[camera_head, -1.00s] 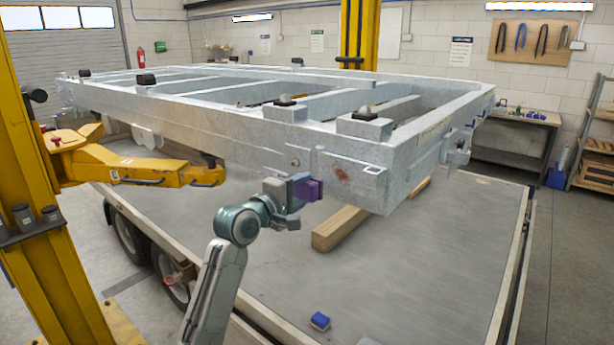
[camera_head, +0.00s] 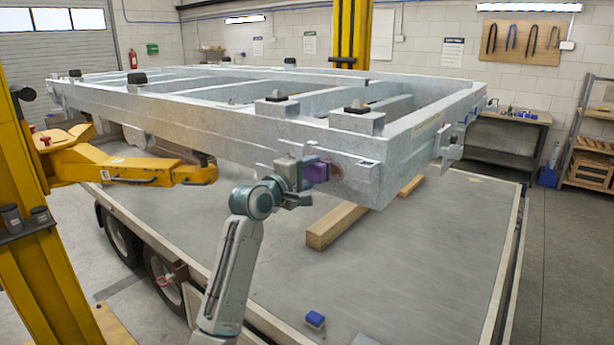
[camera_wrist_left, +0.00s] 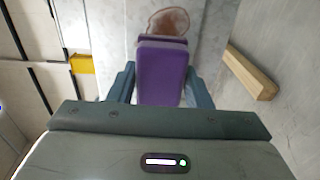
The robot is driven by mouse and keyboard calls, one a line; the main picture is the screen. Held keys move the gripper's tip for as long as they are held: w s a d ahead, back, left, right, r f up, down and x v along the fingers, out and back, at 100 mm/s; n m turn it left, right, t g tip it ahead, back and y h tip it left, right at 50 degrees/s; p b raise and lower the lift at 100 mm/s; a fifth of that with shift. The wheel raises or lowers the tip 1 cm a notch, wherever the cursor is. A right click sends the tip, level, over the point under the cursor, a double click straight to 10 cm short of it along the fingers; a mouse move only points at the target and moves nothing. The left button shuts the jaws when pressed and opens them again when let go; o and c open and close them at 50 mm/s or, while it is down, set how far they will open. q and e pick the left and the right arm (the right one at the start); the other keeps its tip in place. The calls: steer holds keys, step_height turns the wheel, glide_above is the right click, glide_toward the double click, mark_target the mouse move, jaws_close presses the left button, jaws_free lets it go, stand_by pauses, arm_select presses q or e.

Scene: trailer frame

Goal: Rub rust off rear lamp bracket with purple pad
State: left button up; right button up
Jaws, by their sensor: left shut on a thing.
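My left gripper (camera_head: 303,178) is shut on the purple pad (camera_head: 318,173) in front of the trailer frame's near corner. In the left wrist view the purple pad (camera_wrist_left: 161,72) sits between the two fingers of my left gripper (camera_wrist_left: 161,88). The lamp bracket (camera_head: 355,172) is a plate on the frame's near face. A brown rust patch (camera_wrist_left: 170,20) shows just beyond the pad's far edge in the wrist view. In the head view the pad hides most of the rust. I cannot tell whether pad and plate touch. My right gripper is not in view.
The galvanised trailer frame (camera_head: 220,128) rests above a flat grey deck (camera_head: 420,260). A yellow lift arm (camera_head: 140,168) reaches in from the left.

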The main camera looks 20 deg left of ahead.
arm_select(q)
steer(key=shift+w+d, duration=0.15)
steer(key=shift+w, duration=0.2)
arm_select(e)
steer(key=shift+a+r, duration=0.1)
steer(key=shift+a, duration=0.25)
arm_select(q)
steer(key=shift+w+d, duration=0.2)
steer(key=shift+w, duration=0.4)
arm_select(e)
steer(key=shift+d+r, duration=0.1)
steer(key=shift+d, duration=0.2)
